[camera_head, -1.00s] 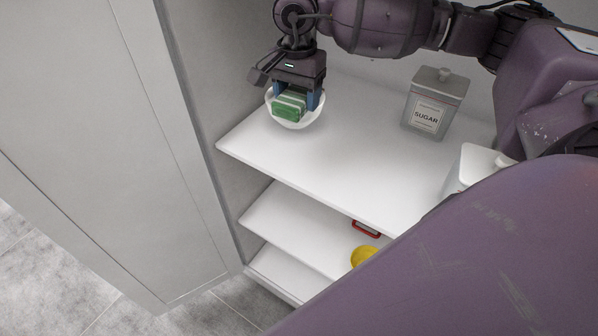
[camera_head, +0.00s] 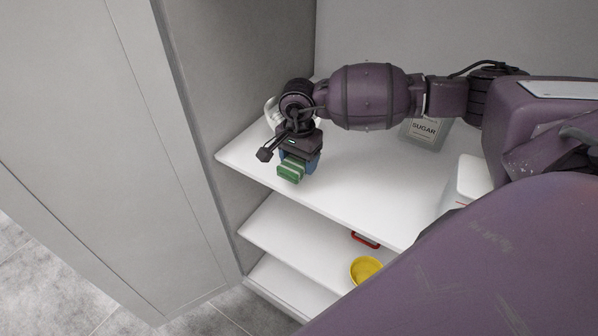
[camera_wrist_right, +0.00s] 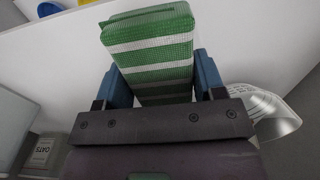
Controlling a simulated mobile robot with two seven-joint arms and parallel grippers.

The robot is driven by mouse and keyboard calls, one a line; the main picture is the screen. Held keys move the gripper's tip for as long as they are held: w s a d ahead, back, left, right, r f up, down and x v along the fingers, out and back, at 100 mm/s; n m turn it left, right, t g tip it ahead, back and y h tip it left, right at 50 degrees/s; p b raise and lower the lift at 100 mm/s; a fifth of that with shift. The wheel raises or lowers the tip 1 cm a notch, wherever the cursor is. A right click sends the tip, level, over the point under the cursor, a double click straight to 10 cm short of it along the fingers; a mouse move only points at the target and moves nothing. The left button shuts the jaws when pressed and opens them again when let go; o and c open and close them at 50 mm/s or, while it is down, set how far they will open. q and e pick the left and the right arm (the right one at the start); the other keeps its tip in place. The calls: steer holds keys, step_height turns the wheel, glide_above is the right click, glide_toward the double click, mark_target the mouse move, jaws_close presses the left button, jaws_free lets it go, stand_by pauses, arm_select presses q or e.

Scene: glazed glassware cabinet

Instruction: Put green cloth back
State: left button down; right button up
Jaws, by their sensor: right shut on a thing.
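The green cloth (camera_head: 291,170) is a folded block with white stripes. My right gripper (camera_head: 299,164) is shut on it and holds it over the left front part of the top shelf (camera_head: 350,190). In the right wrist view the green cloth (camera_wrist_right: 150,50) sits between the two blue fingers of my right gripper (camera_wrist_right: 158,80). My left gripper is not in view.
A white container (camera_head: 472,180) is at the right. A yellow bowl (camera_head: 366,270) and a red-edged item (camera_head: 365,240) are on lower shelves. The front middle of the top shelf is clear.

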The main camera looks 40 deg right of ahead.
mark_target(298, 158)
steer(key=shift+f, duration=2.3)
steer(key=shift+f, duration=0.15)
steer(key=o, duration=1)
step_height(298, 158, up, 12)
steer(key=shift+r+b, duration=0.2)
steer(key=shift+b, duration=0.15)
steer(key=shift+a, duration=0.1)
